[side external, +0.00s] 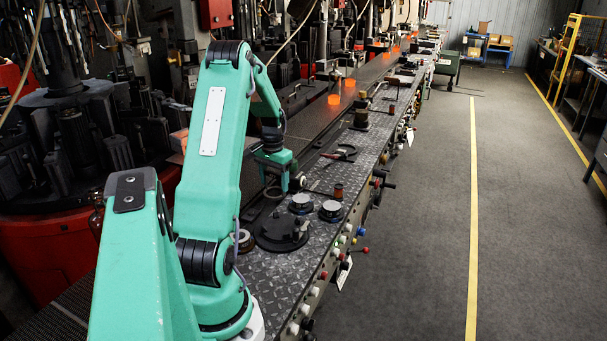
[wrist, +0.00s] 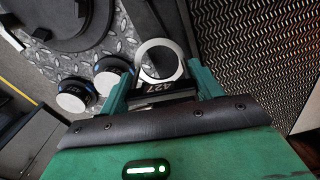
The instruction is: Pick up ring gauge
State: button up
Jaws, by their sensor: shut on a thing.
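The ring gauge (wrist: 160,43) is a pale metal ring with a black part marked 427 at its near side. In the wrist view it sits between the two green fingers of my gripper (wrist: 160,74), which are shut on it. In the side view my gripper (side external: 281,184) is low over the left part of the patterned metal bench, left of the pliers. The ring is small and hard to make out there, so I cannot tell whether it touches the bench.
A large black disc (side external: 281,231) and two pale-topped round pieces (side external: 300,202) (side external: 331,209) lie close to my gripper. Knobs and levers line the bench's right edge. Dark machinery (side external: 80,140) stands left.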

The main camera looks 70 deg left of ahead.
jog(key=w+d+r, duration=0.5)
jog(key=d+r, duration=0.3)
jog(key=d, duration=0.2)
jog(key=shift+w, duration=0.35)
jog(key=shift+w+d, duration=0.1)
jog(key=m, duration=0.3)
send_over(332, 206)
jog(key=shift+f, duration=0.15)
jog(key=shift+f, duration=0.25)
jog(key=shift+n, duration=0.3)
jog(key=shift+f, duration=2.6)
jog(key=shift+f, duration=0.7)
dwell(0.6)
jog(key=shift+r, duration=0.4)
jog(key=shift+r, duration=0.35)
